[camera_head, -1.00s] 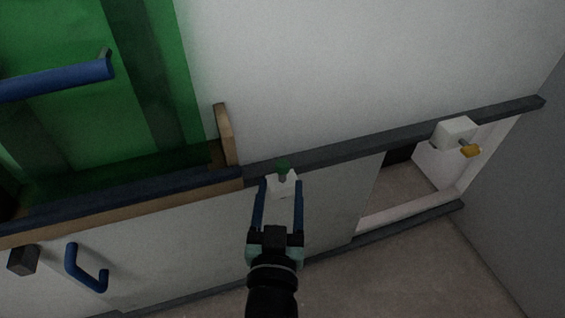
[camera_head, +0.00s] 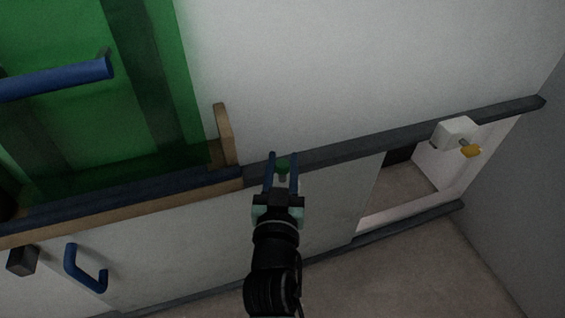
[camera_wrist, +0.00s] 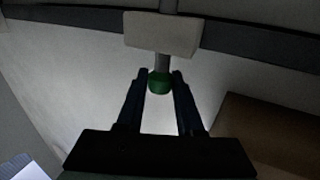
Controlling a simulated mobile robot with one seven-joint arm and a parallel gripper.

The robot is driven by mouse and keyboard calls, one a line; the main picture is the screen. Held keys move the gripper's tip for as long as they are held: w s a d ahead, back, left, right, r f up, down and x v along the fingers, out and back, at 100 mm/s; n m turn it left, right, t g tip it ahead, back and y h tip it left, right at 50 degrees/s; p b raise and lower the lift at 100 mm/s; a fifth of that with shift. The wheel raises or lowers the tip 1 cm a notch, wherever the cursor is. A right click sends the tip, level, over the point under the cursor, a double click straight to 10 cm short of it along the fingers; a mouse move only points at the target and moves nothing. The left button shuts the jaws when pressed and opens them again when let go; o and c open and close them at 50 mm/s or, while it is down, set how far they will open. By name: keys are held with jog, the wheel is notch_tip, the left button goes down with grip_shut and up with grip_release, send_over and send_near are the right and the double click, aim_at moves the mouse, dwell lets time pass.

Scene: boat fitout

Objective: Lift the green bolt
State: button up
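The green bolt is a grey pin with a green knob (camera_head: 283,168) in the head view. It sits at a white block on the dark rail. In the wrist view the green knob (camera_wrist: 159,83) hangs on its grey shaft beneath the white block (camera_wrist: 162,35). My gripper (camera_head: 282,163) has its two dark blue fingers on either side of the knob. In the wrist view the fingertips (camera_wrist: 161,75) close in against the knob's sides, with little or no gap. The fingers partly hide the white block in the head view.
A second white block (camera_head: 455,130) with a yellow knob (camera_head: 470,151) stands by the opening at right. A wooden-edged ledge (camera_head: 224,135) and a green panel (camera_head: 60,130) with a blue handle (camera_head: 60,80) lie left. Another blue handle (camera_head: 74,268) is lower left.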

grip_shut()
dwell(1.1)
